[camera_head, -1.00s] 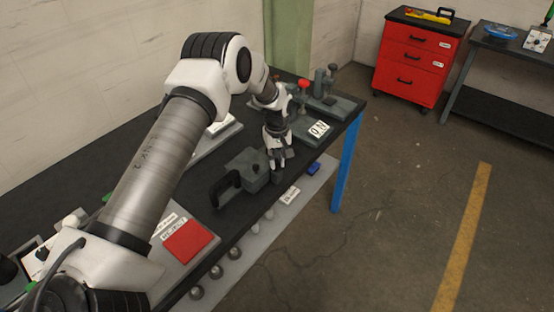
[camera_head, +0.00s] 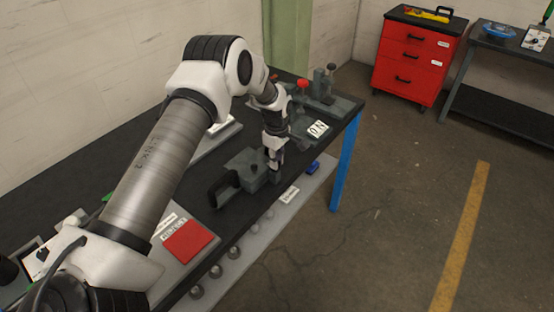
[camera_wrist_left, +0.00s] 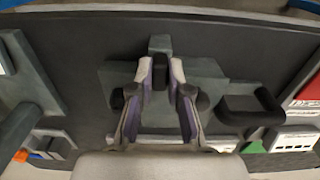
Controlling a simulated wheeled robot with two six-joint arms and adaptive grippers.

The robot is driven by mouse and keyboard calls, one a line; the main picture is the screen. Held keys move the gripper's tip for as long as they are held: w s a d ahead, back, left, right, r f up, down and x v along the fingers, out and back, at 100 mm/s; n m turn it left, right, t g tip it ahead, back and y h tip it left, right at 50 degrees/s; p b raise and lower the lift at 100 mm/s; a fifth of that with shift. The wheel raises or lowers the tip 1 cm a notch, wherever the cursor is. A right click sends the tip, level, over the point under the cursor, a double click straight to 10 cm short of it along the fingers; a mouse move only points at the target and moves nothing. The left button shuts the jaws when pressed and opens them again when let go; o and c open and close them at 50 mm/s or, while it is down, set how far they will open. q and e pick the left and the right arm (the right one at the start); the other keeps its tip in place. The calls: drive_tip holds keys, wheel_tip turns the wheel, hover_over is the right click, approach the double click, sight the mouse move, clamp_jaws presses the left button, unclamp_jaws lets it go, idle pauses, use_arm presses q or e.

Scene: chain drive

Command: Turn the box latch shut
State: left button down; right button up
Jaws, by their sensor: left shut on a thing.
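The grey-green box (camera_head: 243,168) lies on the dark bench top near its front edge. It has a black handle (camera_head: 220,190) on its left side, which shows at the right in the left wrist view (camera_wrist_left: 250,108). A small grey latch piece (camera_head: 275,177) is at the box's right end. My left gripper (camera_head: 274,166) points down there. In the left wrist view its two fingers (camera_wrist_left: 161,68) close around a dark, narrow part of the latch. The fingers partly hide the latch, so its exact angle is hard to tell. My right gripper is out of view.
A fixture with a red knob (camera_head: 302,85) and a white lettered plate (camera_head: 318,129) stand behind the gripper. A blue block (camera_head: 312,168) and a white label lie along the front ledge. A red square (camera_head: 187,241) lies nearer.

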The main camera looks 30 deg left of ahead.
use_arm(q)
drive_tip(key=shift+s+f, duration=0.2)
drive_tip(key=shift+f, duration=0.05)
drive_tip(key=c, duration=1.1)
unclamp_jaws()
drive_tip(key=shift+w+a, duration=0.15)
drive_tip(key=shift+a, duration=0.05)
drive_tip(key=shift+r, duration=0.1)
drive_tip(key=shift+d+r, duration=0.1)
drive_tip(key=shift+r, duration=0.2)
wheel_tip(320, 180, up, 11)
drive_tip(key=shift+r, duration=0.1)
